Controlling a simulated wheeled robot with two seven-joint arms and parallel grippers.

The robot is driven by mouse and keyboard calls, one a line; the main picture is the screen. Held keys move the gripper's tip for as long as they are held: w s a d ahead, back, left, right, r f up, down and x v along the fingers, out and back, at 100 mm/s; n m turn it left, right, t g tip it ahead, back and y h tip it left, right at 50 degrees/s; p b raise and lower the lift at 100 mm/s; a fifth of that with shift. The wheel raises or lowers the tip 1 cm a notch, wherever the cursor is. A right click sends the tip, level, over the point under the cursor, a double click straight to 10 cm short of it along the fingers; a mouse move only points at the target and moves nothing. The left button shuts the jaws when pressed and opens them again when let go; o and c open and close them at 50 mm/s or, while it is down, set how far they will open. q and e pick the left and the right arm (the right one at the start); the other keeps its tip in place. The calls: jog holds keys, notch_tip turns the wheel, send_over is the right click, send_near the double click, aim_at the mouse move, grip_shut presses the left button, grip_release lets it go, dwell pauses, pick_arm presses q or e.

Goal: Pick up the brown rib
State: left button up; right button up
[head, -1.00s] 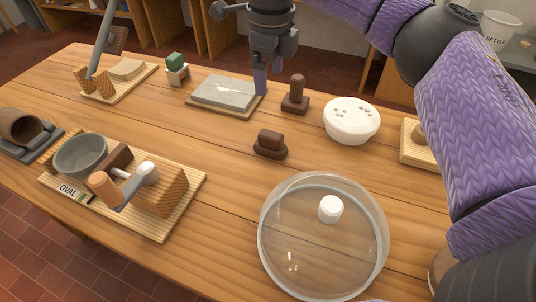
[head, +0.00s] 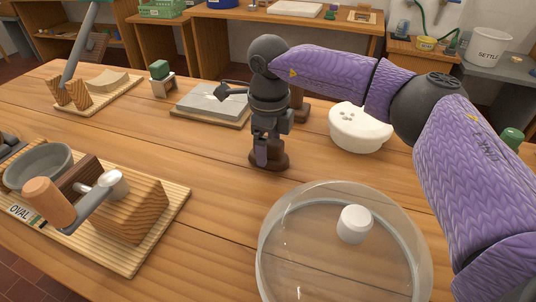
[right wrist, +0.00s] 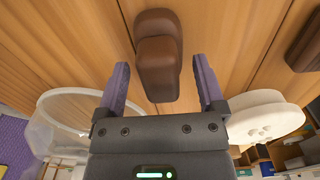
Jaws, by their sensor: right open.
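The brown rib, a low dark brown piece with a raised block grip on a rounded base (head: 281,160), lies on the wooden table. My right gripper (head: 262,158) is over it, fingers pointing down, and hides much of it in the head view. In the right wrist view the brown rib (right wrist: 158,65) shows between and beyond the two open purple fingers of the right gripper (right wrist: 160,82). The fingers look apart from it, with gaps on both sides. My left gripper is in neither view.
A taller brown piece (head: 299,108) stands just behind. A clear round dish (head: 300,255) with a white cylinder (head: 354,224) is in front. A grey slab (head: 213,101) lies behind left; a wooden board (head: 130,262) is front left.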

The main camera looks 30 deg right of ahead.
jog(key=c, duration=1.1)
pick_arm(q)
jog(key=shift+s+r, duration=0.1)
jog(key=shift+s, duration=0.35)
pick_arm(e)
grip_shut()
notch_tip(320, 180, up, 9)
jog(key=p, duration=0.4)
jog(key=shift+r, duration=0.5)
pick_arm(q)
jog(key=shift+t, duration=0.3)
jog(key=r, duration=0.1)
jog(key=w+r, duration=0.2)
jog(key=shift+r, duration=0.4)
